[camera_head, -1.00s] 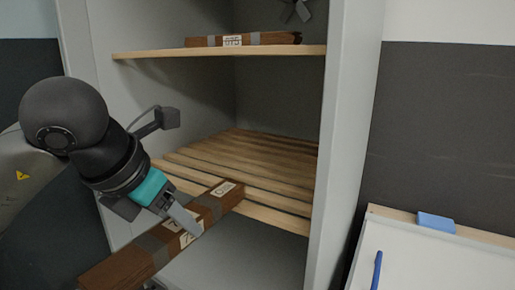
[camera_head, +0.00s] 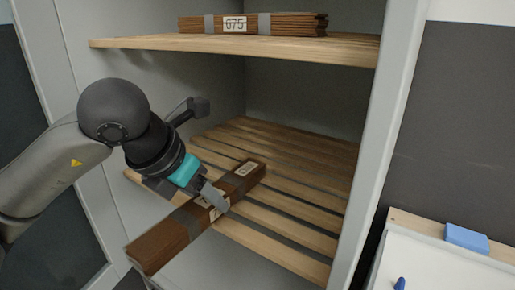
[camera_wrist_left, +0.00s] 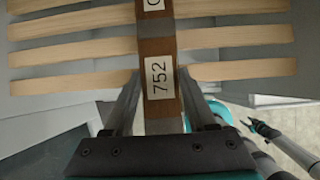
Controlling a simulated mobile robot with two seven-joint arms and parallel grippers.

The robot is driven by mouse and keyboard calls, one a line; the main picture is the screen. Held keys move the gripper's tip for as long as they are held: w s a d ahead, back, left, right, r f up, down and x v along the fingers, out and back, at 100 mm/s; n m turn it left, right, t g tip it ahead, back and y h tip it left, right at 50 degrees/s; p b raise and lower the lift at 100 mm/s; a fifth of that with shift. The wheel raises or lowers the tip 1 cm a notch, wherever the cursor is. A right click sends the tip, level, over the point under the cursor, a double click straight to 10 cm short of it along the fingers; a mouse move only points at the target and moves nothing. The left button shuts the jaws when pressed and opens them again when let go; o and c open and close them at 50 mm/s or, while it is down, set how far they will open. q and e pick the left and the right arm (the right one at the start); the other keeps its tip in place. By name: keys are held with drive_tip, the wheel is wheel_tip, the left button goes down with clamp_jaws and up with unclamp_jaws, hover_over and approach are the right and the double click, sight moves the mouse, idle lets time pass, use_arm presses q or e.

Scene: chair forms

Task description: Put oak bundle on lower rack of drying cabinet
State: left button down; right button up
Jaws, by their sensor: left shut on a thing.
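My left gripper (camera_head: 207,190) is shut on a brown wooden bundle (camera_head: 162,245) with grey bands and white labels. The bundle also shows in the left wrist view (camera_wrist_left: 160,110), where a label reads 752. Its far end is over the front slats of the lower rack (camera_head: 290,225) of the grey cabinet, and its near end sticks out in front of the rack. I cannot tell whether it touches the slats. The rack's slats also show in the left wrist view (camera_wrist_left: 70,55). My right gripper is not clearly visible in the head view.
The cabinet's right side wall (camera_head: 375,150) bounds the opening. The lower rack is bare behind the held bundle. A whiteboard (camera_head: 440,268) with a blue eraser (camera_head: 466,238) is at the lower right.

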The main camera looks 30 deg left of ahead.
sight(251, 163)
use_arm(q)
drive_tip(key=shift+w+r+p, duration=0.15)
drive_tip(key=shift+w+p, duration=0.2)
drive_tip(key=shift+p, duration=1.2)
drive_tip(key=shift+w, duration=0.3)
drive_tip(key=w+p, duration=0.1)
drive_tip(key=w, duration=0.3)
drive_tip(key=w+d+p, duration=0.1)
drive_tip(key=w, duration=0.3)
drive_tip(key=w+p, duration=0.1)
drive_tip(key=w, duration=0.3)
drive_tip(key=shift+d, duration=0.2)
drive_tip(key=w+p, duration=0.1)
drive_tip(key=w, duration=0.2)
drive_tip(key=shift+d, duration=0.2)
drive_tip(key=shift+f, duration=0.65)
drive_tip(key=shift+a+f, duration=0.1)
drive_tip(key=shift+f, duration=0.15)
